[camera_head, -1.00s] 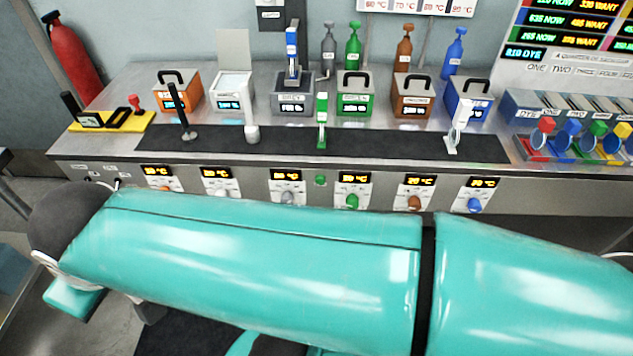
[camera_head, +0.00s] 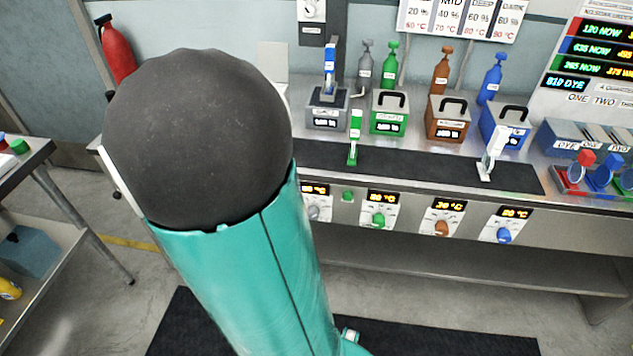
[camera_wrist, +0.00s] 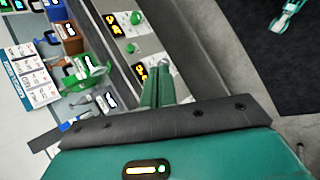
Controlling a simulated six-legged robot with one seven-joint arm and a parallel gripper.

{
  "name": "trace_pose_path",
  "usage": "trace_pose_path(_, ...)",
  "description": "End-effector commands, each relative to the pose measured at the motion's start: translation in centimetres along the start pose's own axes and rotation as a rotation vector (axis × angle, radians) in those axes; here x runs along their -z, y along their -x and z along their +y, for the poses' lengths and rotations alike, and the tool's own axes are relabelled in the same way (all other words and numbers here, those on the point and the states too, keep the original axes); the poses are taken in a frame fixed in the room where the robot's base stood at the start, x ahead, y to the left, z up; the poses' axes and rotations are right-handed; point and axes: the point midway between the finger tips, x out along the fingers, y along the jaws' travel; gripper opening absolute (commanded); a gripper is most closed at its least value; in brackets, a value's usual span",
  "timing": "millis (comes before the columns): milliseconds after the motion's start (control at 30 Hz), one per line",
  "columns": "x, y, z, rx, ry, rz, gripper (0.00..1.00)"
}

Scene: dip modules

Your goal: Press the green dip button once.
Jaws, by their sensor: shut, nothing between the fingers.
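The green dip button (camera_head: 347,196) is a small green button on the front panel of the counter in the head view, between the grey and green temperature knobs. It also shows in the wrist view (camera_wrist: 131,48), beside a lit display. My gripper (camera_wrist: 157,84) shows in the wrist view with its teal fingers together and nothing between them. Its tips appear near the front panel, close to the grey knob's display, apart from the button in the picture. In the head view my gripper is not visible; my arm fills the left and centre.
The green knob (camera_head: 379,220) is right of the button and the grey knob (camera_head: 314,212) left of it. A green lever (camera_head: 354,138) stands on the black counter strip above. A side table (camera_head: 40,165) stands at the left.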

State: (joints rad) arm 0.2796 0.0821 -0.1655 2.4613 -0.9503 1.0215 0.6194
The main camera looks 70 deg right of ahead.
Motion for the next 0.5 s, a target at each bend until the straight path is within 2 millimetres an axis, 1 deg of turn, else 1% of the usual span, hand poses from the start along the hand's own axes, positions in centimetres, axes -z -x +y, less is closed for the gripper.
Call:
trace_pose_path(33,-0.1,-2.2,0.5,-0.053,0.014,-0.046,0.0)
trace_pose_path(100,-0.2,-4.9,1.3,-0.131,0.032,-0.089,0.0)
trace_pose_path(267,-0.7,-10.8,2.7,-0.292,0.095,-0.161,0.0)
trace_pose_path(300,-0.9,-12.2,3.0,-0.328,0.117,-0.174,0.0)
trace_pose_path(500,-2.1,-19.1,3.4,-0.467,0.237,-0.196,0.0)
